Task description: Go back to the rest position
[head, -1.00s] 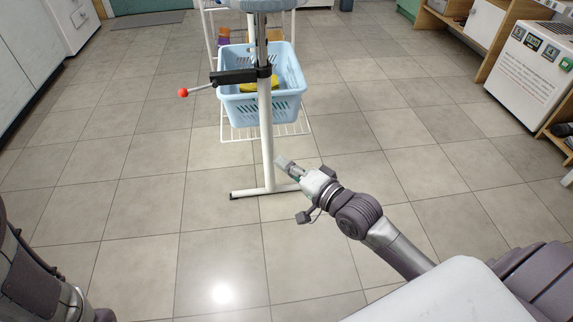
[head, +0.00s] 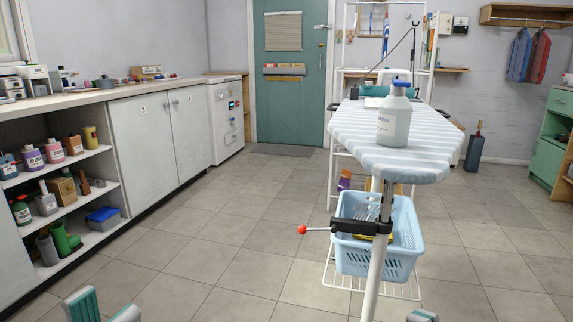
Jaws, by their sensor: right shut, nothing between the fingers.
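My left gripper (head: 104,304) shows at the bottom left edge of the head view. Its two teal-and-white fingers point up and stand apart, with nothing seen between them. Only the tip of my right gripper (head: 422,316) shows at the bottom edge, right of the ironing board's leg. It is shut and empty. The rest of both arms is out of view.
An ironing board (head: 350,135) with a white bottle (head: 394,118) on it stands ahead on the right. A blue basket (head: 352,257) sits under it, beside a red-knobbed lever (head: 302,229). Shelves and cabinets (head: 135,140) line the left. Floor between is clear.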

